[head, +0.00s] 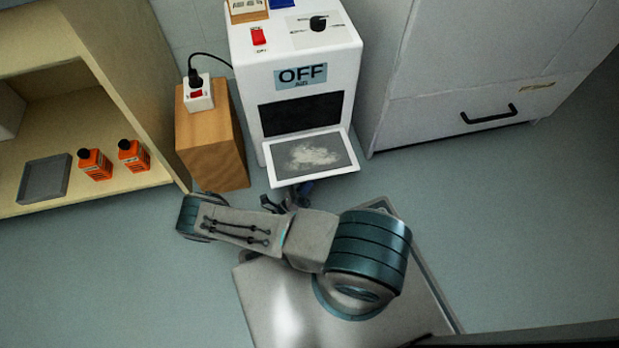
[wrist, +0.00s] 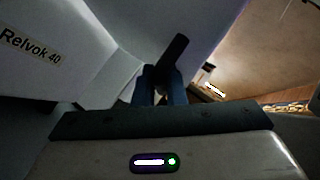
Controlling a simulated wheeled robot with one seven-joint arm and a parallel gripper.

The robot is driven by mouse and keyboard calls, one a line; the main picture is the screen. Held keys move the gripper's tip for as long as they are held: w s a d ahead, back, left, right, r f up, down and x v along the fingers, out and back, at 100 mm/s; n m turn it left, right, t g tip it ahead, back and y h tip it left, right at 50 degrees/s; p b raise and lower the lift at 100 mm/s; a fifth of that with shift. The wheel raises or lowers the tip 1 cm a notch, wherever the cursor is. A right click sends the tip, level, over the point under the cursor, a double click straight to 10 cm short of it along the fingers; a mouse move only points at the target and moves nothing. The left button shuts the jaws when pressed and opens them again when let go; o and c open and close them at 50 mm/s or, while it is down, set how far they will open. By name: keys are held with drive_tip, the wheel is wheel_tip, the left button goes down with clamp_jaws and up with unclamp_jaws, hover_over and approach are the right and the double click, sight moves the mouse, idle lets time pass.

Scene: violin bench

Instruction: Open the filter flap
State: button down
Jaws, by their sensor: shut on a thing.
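The filter flap (head: 270,179) is at the lower front of a white machine (head: 244,100). It is swung down and outward, and a grey filter face with a pile of white dust shows on it. Behind it is a dark opening (head: 300,113). My gripper (head: 303,189) is just below the flap's front edge in the head view, partly hidden by my arm. In the wrist view, the blue fingers of my gripper (wrist: 160,84) are shut on a dark bar handle (wrist: 174,52). The handle's joint with the flap is hard to see.
The machine has a blue OFF display (head: 301,76), a red switch (head: 258,36) and a black knob (head: 318,22). A wooden block (head: 212,150) with a plugged socket (head: 198,95) stands left. A shelf with orange bottles (head: 95,164) is further left; a cabinet (head: 440,120) is right.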

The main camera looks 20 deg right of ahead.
idle(0.4)
drive_tip(key=c, duration=1.5)
unclamp_jaws()
